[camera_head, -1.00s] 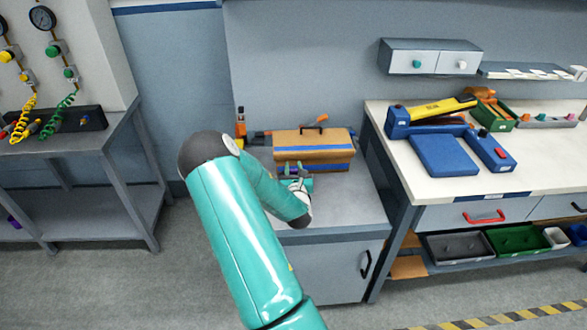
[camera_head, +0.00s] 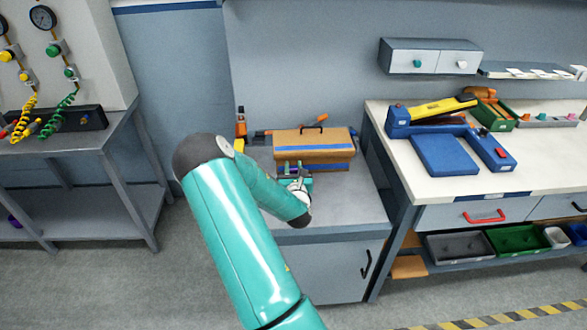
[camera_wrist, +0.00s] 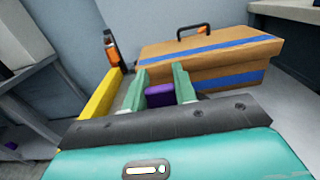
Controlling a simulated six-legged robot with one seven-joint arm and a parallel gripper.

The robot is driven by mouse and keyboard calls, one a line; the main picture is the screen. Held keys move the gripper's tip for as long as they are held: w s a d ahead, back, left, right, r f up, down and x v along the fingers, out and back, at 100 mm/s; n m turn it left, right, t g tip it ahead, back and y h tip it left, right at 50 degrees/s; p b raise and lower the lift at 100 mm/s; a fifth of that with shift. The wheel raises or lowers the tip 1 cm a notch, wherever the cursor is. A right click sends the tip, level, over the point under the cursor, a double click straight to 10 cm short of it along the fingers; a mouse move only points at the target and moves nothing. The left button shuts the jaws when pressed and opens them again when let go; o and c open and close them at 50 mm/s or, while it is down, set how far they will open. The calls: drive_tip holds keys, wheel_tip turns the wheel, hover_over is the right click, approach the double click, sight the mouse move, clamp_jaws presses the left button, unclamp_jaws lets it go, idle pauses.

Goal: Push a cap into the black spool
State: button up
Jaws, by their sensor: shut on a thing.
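My gripper (camera_wrist: 168,87) has two teal fingers shut on a small purple piece (camera_wrist: 159,96). This may be a cap, but its shape is mostly hidden. In the head view my gripper (camera_head: 295,173) is over the grey cabinet top, in front of the toolbox, and my wrist hides part of it. I cannot identify a black spool in either view.
An orange-brown toolbox with blue stripes (camera_head: 313,151) stands close behind my gripper. A yellow bar (camera_wrist: 97,98) lies left of the fingers in the wrist view. An orange bottle (camera_head: 241,121) stands at the back left. The cabinet's front top (camera_head: 345,210) is clear.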

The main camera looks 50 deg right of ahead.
drive_tip(key=shift+f, duration=0.25)
idle(0.6)
drive_tip(key=shift+d+r, duration=0.1)
drive_tip(key=shift+r, duration=0.2)
idle(0.7)
drive_tip(key=shift+f, duration=0.3)
drive_tip(key=shift+r, duration=0.45)
idle(0.8)
drive_tip(key=shift+r, duration=1.45)
drive_tip(key=shift+w, duration=0.1)
